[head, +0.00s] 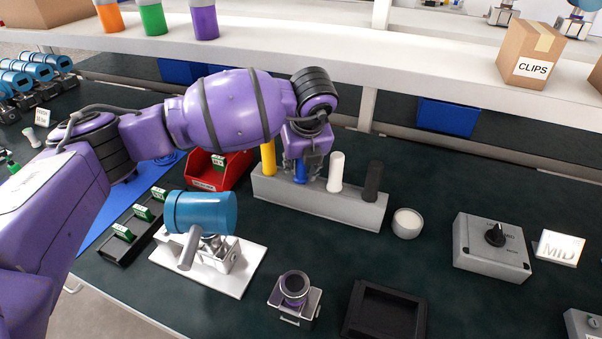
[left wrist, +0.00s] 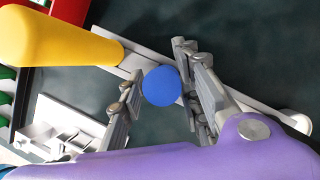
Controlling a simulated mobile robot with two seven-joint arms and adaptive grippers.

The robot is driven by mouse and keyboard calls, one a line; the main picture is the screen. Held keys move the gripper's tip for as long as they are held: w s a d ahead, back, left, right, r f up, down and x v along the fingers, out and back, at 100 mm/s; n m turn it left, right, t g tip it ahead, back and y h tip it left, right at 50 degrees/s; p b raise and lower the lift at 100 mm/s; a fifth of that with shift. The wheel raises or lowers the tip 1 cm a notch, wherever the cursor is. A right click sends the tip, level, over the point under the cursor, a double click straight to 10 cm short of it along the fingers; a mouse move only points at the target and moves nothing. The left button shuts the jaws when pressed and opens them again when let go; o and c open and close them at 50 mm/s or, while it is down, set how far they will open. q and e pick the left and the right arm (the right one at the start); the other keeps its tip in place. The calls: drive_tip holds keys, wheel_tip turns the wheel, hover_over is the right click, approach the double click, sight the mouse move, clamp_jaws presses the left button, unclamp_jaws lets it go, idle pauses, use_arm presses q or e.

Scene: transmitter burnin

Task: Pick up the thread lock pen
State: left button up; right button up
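A grey rack (head: 345,207) holds a row of upright pens: yellow (head: 268,158), blue (head: 300,173), white (head: 336,170) and black (head: 372,182). No label shows which is the thread lock pen. My left gripper (head: 303,155) is above the blue pen, pointing down. The yellow pen (left wrist: 60,40) stands beside the left finger. My right gripper is not seen.
A white fixture with a blue cylinder (head: 200,212) is in front. A black tray (head: 384,312) and grey switch box (head: 490,250) lie right. A shelf (head: 420,45) runs behind.

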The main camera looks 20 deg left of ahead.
use_arm(q)
clamp_jaws()
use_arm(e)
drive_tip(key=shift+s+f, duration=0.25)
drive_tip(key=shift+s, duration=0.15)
